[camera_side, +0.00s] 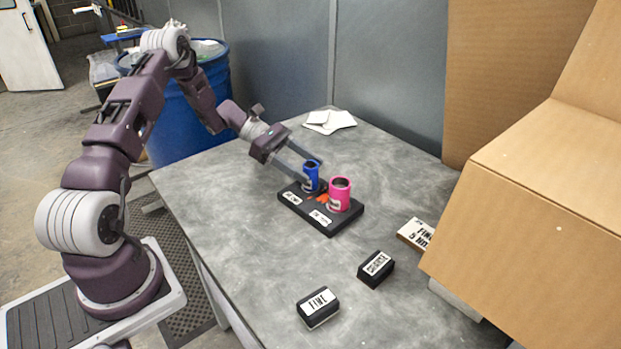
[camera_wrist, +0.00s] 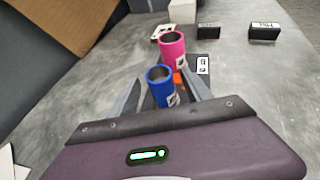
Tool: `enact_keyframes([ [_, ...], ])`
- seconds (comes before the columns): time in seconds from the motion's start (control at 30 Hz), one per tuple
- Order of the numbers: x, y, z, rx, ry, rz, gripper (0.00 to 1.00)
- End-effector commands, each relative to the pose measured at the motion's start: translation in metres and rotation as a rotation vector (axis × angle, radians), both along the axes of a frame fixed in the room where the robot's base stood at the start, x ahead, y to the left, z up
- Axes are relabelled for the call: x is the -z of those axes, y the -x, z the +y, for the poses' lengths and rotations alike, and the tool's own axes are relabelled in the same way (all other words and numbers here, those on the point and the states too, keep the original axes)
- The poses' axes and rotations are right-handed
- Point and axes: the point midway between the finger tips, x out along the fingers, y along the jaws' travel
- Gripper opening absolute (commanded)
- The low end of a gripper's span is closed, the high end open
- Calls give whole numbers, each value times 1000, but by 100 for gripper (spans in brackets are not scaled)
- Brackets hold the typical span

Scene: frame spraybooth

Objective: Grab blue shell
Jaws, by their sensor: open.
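The blue shell (camera_side: 311,178) is an upright, open-topped cylinder with a white label, standing on the left part of a black base (camera_side: 333,226). It also shows in the wrist view (camera_wrist: 161,88). A pink shell (camera_side: 340,195) stands beside it on the same base and also shows in the wrist view (camera_wrist: 173,48). My gripper (camera_side: 304,167) is open and low at the blue shell. In the wrist view, one finger lies to each side of the blue shell, with gaps visible. Whether the fingertips reach past it is unclear.
Small orange pieces (camera_side: 322,197) lie between the shells. Black labelled blocks (camera_side: 376,269) (camera_side: 318,307) sit on the grey table (camera_side: 225,215) in front. A large cardboard box (camera_side: 535,190) stands at the right. White papers (camera_side: 329,121) lie at the back. The table's left part is clear.

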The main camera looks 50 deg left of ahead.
Motion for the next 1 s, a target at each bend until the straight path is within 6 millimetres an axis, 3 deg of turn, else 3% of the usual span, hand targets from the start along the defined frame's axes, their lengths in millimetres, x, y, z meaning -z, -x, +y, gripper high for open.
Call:
enact_keyframes([
  [0.2, 17, -13, -34, 2, 0, 2, 58],
  [0.47, 19, -16, -40, 1, -1, 1, 58],
  [0.77, 19, -16, -40, 1, -1, 1, 3],
  [1.0, 19, -16, -40, 1, -1, 1, 0],
])
